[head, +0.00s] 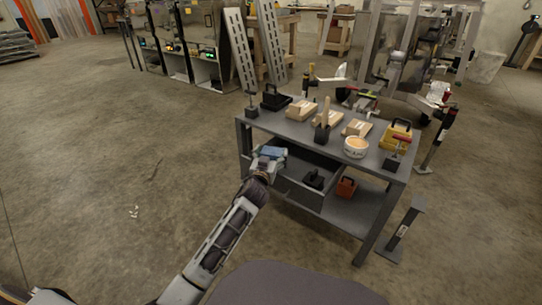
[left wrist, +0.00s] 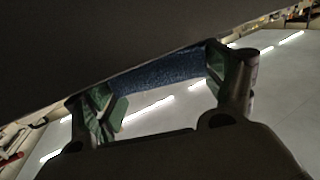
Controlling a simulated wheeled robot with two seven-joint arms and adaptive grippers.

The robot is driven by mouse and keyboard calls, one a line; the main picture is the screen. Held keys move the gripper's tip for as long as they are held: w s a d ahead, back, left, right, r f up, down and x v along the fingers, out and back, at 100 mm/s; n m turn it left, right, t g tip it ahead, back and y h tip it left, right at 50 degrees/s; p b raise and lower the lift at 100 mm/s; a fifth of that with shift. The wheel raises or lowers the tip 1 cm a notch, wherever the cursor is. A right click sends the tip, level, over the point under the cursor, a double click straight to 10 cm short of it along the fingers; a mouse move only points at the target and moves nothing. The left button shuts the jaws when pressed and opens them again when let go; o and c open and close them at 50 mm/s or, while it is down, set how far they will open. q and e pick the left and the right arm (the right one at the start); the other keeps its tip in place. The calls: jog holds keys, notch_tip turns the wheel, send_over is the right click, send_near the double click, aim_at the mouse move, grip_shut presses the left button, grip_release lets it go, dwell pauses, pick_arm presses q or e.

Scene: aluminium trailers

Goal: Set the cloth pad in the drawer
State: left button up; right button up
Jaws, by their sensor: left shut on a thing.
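The blue cloth pad (head: 272,152) is in my left gripper (head: 266,158), at the left front of the grey workbench. In the left wrist view the pad (left wrist: 165,74) spans the gap between the two fingers (left wrist: 165,88), which are shut on it. The grey drawer (head: 298,194) is pulled out below the bench top, and the gripper is at its left end. I cannot tell the exact height of the pad over the drawer. My right gripper is not in view.
The bench top (head: 290,128) carries wooden blocks (head: 302,108), a round tub (head: 356,147) and a yellow box (head: 396,134). A black item (head: 314,179) and an orange box (head: 346,187) show below the top. A dark surface (left wrist: 90,40) fills the upper wrist view.

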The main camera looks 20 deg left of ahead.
pick_arm(q)
jog(key=shift+f+b, duration=0.4)
jog(key=shift+f, duration=0.2)
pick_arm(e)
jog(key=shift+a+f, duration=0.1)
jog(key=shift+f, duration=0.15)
pick_arm(q)
jog(key=o, duration=0.9)
jog(key=shift+r, duration=0.15)
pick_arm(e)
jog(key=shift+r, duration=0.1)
